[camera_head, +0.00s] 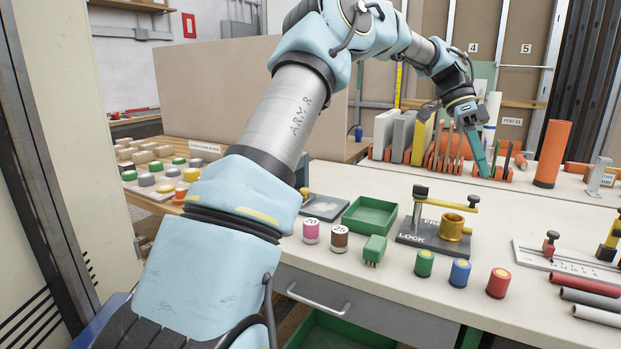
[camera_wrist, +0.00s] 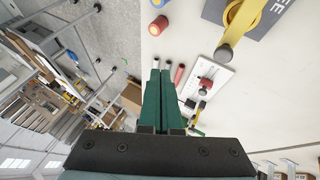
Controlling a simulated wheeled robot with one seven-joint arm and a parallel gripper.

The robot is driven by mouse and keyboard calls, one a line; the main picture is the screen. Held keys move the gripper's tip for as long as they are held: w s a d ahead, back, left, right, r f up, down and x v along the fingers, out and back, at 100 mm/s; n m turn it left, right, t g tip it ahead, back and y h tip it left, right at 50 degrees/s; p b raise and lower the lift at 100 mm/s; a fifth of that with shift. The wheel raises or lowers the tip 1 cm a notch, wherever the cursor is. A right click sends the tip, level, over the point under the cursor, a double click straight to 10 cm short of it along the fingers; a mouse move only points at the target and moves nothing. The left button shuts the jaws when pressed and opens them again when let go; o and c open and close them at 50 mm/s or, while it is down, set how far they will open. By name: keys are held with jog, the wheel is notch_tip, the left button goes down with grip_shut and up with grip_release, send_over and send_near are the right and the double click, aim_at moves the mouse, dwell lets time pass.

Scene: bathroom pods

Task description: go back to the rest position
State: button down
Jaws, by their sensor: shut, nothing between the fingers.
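My arm reaches from the lower left up and over to the back right in the head view. My gripper (camera_head: 480,158) is at the back of the table, in front of the orange rack with upright panels. Its teal fingers point down. In the wrist view the two green fingers of my gripper (camera_wrist: 160,75) lie side by side, closed together with nothing between them. In the head view I cannot tell whether the fingertips touch the rack.
An orange cylinder (camera_head: 552,154) stands right of the gripper. The grey lock fixture (camera_head: 420,238) with a brass ring, a green tray (camera_head: 369,217) and several small cylinders stand on the white table (camera_head: 340,258). Rods (camera_head: 588,298) lie at the right edge. A tan partition (camera_head: 220,90) stands behind.

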jog(key=a+f+n+t, duration=0.1)
jog(key=a+f+n, duration=0.1)
jog(key=a, duration=0.4)
jog(key=w+a+f+n+t, duration=0.1)
jog(key=a+f+n+t, duration=0.1)
jog(key=a+n, duration=0.3)
jog(key=w+a+f+n+t+y+p, duration=0.1)
jog(key=a+f+n, duration=0.2)
jog(key=a, duration=0.5)
jog(key=shift+w+a+f+t, duration=0.15)
jog(key=shift+f+t, duration=0.25)
jog(key=shift+f, duration=0.25)
jog(key=s+a+f+n+t, duration=0.1)
jog(key=s+a+n, duration=0.2)
jog(key=a, duration=0.4)
jog(key=s+a+f+n+t+y, duration=0.1)
jog(key=s+a+f+n, duration=0.1)
jog(key=a, duration=0.5)
jog(key=s+a+f+n+t, duration=0.1)
jog(key=s+a+f+n, duration=0.1)
jog(key=s+a+n, duration=0.3)
jog(key=a+n+p, duration=0.1)
jog(key=a, duration=0.2)
jog(key=shift+f, duration=0.2)
jog(key=c, duration=1.5)
grip_release()
